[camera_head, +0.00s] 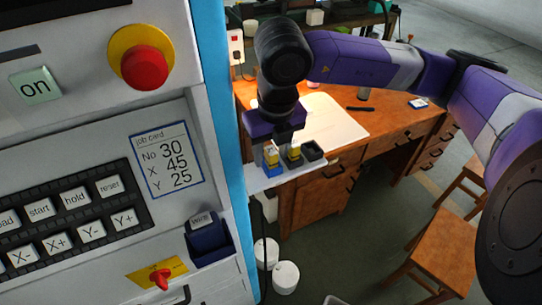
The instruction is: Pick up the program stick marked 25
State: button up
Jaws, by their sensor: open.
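Small holders stand on a light shelf (262,180) at the side of the machine. A blue holder (273,170) carries a yellow-topped stick (271,154), and a dark holder (292,162) beside it carries another yellow-topped stick (294,152). A third dark holder (313,151) to the right looks empty. I cannot read any number on the sticks. My gripper (283,147) points down over the two sticks, open, with its fingertips close to them. Whether it touches either one I cannot tell, as the fingers partly hide them.
The machine panel at left bears a red stop button (145,68), several keys, a job card (166,161) reading No 30, X 45, Y 25, and a blue pocket (209,240). A wooden desk (400,130) stands behind. Stools and white tubs (285,277) are on the floor.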

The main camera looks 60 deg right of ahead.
jog(key=shift+c, duration=0.4)
grip_shut()
